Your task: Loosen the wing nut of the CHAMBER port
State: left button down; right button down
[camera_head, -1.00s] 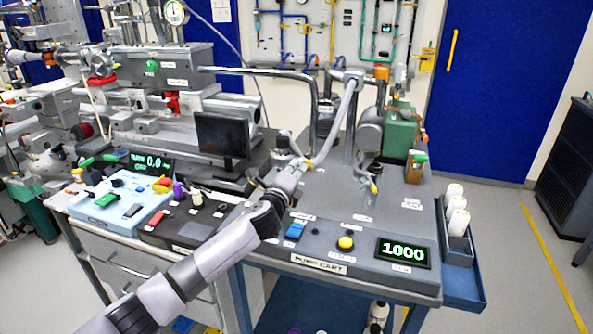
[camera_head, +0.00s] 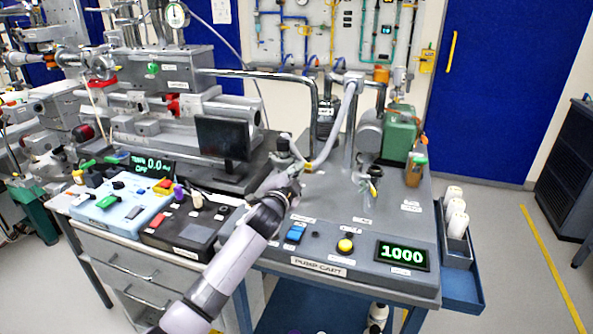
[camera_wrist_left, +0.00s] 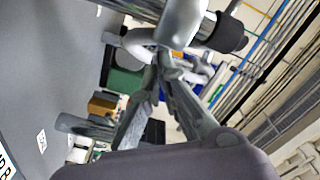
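My left gripper (camera_head: 290,168) is at this fitting. In the left wrist view, the gripper's two fingers (camera_wrist_left: 164,68) come close together at the tips, against or just in front of grey metal fittings (camera_wrist_left: 155,40). A dark round knob (camera_wrist_left: 228,35) is right of them. The wing nut is not clearly visible, and I cannot tell whether the fingers touch it. The CHAMBER label is unreadable. My right gripper is out of view.
A second fitting with a yellow part (camera_head: 373,180) stands to the right. The cart front has a blue switch (camera_head: 296,232), a yellow button (camera_head: 345,245) and a display (camera_head: 402,255) reading 1000.

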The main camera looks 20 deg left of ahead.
pick_arm(q)
jog(key=shift+a+r+n+p, duration=0.1)
jog(key=shift+n+p, duration=0.5)
jog(key=shift+n, duration=1.5)
jog(key=shift+r+n+p, duration=0.1)
jog(key=shift+n+p, duration=0.45)
jog(key=shift+n, duration=1.55)
jog(key=c, duration=2.3)
grip_release()
jog(key=shift+o, duration=1.3)
jog(key=shift+w+f, duration=0.1)
jog(key=shift+o, duration=1)
jog(key=shift+s+a, duration=0.1)
jog(key=shift+s, duration=3.95)
